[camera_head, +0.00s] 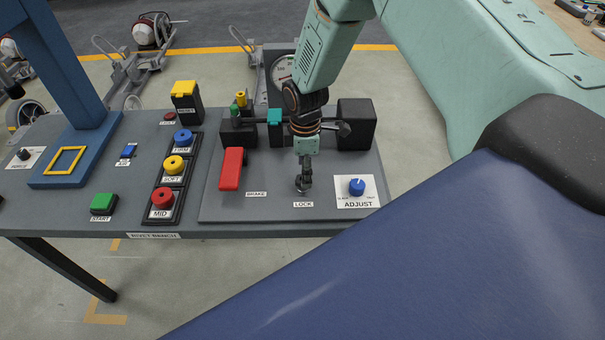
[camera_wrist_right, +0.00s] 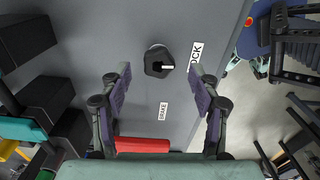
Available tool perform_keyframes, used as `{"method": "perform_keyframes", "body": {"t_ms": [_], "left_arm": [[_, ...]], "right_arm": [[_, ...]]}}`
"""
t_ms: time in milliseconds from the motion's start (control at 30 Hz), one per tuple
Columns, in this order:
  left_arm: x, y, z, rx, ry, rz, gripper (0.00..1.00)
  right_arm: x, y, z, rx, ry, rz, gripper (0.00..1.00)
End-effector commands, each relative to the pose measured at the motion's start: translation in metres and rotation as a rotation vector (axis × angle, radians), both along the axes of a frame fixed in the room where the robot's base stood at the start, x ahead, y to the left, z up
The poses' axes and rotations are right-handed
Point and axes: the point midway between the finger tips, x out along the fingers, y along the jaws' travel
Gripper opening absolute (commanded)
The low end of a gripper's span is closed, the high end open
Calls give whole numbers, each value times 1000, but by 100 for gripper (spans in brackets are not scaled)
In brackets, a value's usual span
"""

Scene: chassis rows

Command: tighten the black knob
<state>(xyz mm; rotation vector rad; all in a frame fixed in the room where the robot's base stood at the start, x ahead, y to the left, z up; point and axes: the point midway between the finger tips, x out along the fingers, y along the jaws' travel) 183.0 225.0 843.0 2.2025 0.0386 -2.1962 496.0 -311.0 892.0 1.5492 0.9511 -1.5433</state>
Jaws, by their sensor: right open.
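The black knob (camera_wrist_right: 158,62) stands on the grey panel beside the LOCK label in the right wrist view. It has a faceted dark top with a white pointer mark. In the head view the knob (camera_head: 303,185) is partly hidden under my right gripper (camera_head: 305,172), just behind the LOCK label. In the right wrist view my right gripper (camera_wrist_right: 159,78) is open, with one finger on each side of the knob and visible gaps to both. Nothing is held. My left gripper is not in view.
A red brake lever (camera_head: 231,168) stands left of the knob, and a blue ADJUST knob (camera_head: 357,187) stands right. Black blocks with a bar (camera_head: 355,125) lie behind. Red, yellow and blue buttons (camera_head: 173,165) sit further left on the bench (camera_head: 130,222).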

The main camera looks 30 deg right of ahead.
Motion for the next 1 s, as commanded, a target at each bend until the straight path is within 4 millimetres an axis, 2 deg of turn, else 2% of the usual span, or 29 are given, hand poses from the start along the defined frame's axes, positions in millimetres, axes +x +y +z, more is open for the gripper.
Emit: {"method": "perform_keyframes", "body": {"t_ms": [33, 200, 567, 1000], "left_arm": [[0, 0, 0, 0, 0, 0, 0], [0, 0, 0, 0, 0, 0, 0], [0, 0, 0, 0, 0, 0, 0], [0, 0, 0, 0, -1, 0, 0]], "right_arm": [[-1, 0, -9, -1, 3, 0, 62], [1, 1, -27, 0, -1, 0, 62], [5, 2, -33, 0, -1, 0, 62], [5, 2, -33, 0, -1, 0, 26]]}}
